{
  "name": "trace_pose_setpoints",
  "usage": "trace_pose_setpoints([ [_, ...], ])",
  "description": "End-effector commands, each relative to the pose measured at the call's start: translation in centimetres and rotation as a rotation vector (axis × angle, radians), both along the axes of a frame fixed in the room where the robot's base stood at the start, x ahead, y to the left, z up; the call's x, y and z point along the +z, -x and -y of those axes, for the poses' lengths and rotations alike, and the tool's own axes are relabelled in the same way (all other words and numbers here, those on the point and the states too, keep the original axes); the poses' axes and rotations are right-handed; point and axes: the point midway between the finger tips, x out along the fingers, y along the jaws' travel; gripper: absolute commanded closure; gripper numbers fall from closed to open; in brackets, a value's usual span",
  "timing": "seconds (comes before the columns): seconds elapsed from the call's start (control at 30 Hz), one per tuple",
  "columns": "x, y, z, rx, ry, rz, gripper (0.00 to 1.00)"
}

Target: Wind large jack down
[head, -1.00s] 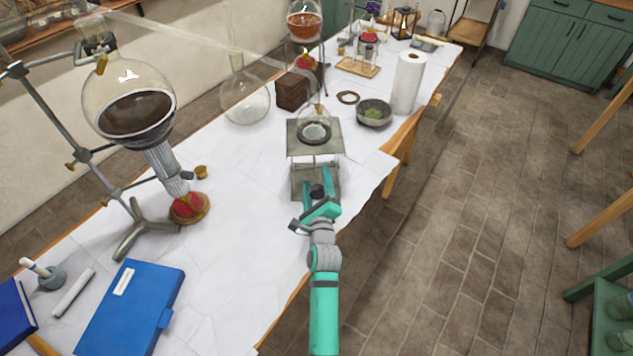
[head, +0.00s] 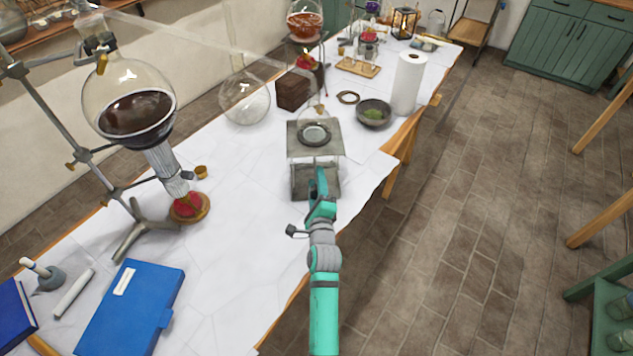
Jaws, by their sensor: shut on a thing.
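The large jack (head: 299,140) stands on the papered table, with a flat grey top plate, a gap below it and a grey base plate (head: 300,186). A dark ring with a clear glass vessel (head: 313,132) rests on its top. My gripper (head: 319,178) is at the near side of the jack, just above its base, and is shut on what seems to be the jack's knob. The knob itself is hidden behind the teal fingers.
A grey bowl (head: 374,113) and a paper towel roll (head: 408,84) stand behind right. A brown block (head: 293,91) is behind the jack. A large flask of dark liquid (head: 136,112) hangs on a stand at left.

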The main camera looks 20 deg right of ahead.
Motion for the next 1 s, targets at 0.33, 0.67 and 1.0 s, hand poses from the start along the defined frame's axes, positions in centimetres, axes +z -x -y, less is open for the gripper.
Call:
trace_pose_setpoints([
  [0.33,-0.09,-0.01,-0.08,0.001,0.320,-0.081,0.81],
  [0.67,-0.15,-0.06,-0.16,0.003,0.624,-0.156,0.81],
  [1.0,-0.25,0.01,-0.07,0.002,0.937,-0.236,0.81],
])
